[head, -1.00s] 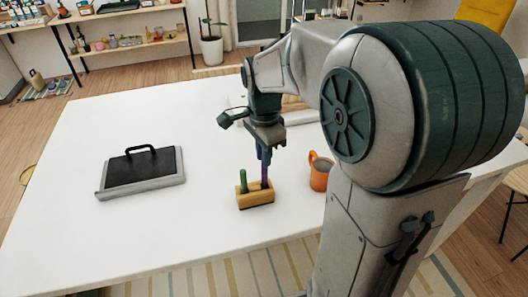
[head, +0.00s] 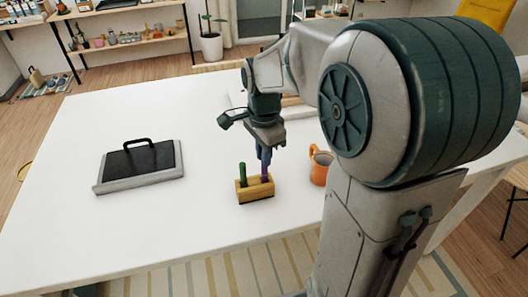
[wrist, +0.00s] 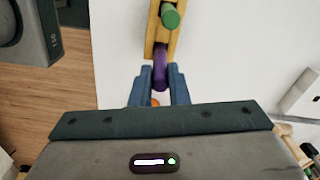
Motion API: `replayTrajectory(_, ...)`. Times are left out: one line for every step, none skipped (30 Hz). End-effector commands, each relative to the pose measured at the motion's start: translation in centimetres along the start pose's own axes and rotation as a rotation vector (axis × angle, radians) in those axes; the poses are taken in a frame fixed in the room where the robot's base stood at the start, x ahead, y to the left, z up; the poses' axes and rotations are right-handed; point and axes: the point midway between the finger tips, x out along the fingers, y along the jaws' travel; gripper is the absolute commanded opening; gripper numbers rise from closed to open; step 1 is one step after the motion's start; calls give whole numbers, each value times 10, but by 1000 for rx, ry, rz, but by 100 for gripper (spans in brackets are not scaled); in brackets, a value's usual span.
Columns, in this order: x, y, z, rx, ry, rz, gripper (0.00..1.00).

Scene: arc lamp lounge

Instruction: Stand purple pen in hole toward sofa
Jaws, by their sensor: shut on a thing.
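The yellow wooden block (head: 256,194) stands on the white table near its front edge. A green pen (head: 242,173) stands upright in its left hole. My gripper (head: 264,168) is above the block's right end, shut on the purple pen (head: 266,178). The purple pen is upright and its lower end meets the block at the right hole; how deep it sits cannot be told. In the wrist view the purple pen (wrist: 160,68) shows between the blue fingers (wrist: 159,88), at the near end of the block (wrist: 153,38), with the green pen (wrist: 170,16) beyond.
An orange mug (head: 319,168) stands close to the right of the block, partly behind my arm. A black-and-grey case with a handle (head: 140,166) lies on the left of the table (head: 100,225). The table between case and block is clear.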

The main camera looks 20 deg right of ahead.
Motion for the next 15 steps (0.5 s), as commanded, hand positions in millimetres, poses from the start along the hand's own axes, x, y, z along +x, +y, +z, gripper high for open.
replayTrajectory(2, 0, 0, 0, 0, 0, 0)
replayTrajectory(3, 0, 0, 0, 0, 0, 0)
replayTrajectory(4, 0, 0, 0, 0, 0, 0)
replayTrajectory(5, 0, 0, 0, 0, 0, 0)
replayTrajectory(6, 0, 0, 0, 0, 0, 0)
replayTrajectory(7, 0, 0, 0, 0, 0, 0)
replayTrajectory(7, 0, 0, 0, 0, 0, 0)
replayTrajectory(8, 0, 0, 0, 0, 0, 0)
replayTrajectory(9, 0, 0, 0, 0, 0, 0)
replayTrajectory(10, 0, 0, 0, 0, 0, 0)
replayTrajectory(11, 0, 0, 0, 0, 0, 0)
replayTrajectory(12, 0, 0, 0, 0, 0, 0)
replayTrajectory(12, 0, 0, 0, 0, 0, 0)
replayTrajectory(13, 0, 0, 0, 0, 0, 0)
replayTrajectory(14, 0, 0, 0, 0, 0, 0)
